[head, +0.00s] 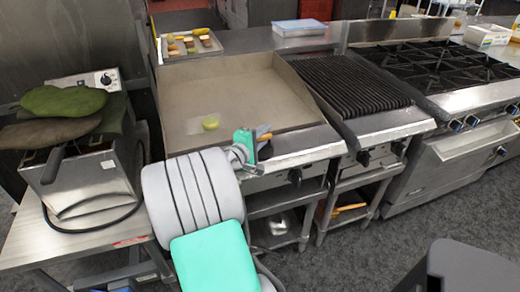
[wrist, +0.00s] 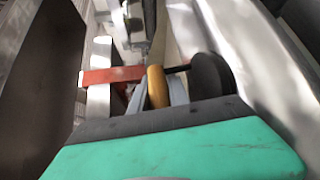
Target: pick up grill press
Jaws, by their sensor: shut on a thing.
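The grill press shows in the wrist view as a wooden, yellow-brown handle (wrist: 155,88) between the grey fingers of my gripper (wrist: 157,92). My gripper is shut on this handle. A dark round piece is just right of it, and I cannot tell for sure whether it belongs to the press. In the head view my gripper (head: 247,146) is at the front edge of the flat griddle. A small dark and orange part of the press (head: 263,134) shows beside it; the rest is hidden.
A ribbed grill (head: 350,85) and a burner range (head: 440,65) stand to the right. A steel fryer (head: 85,182) with green mitts stands left.

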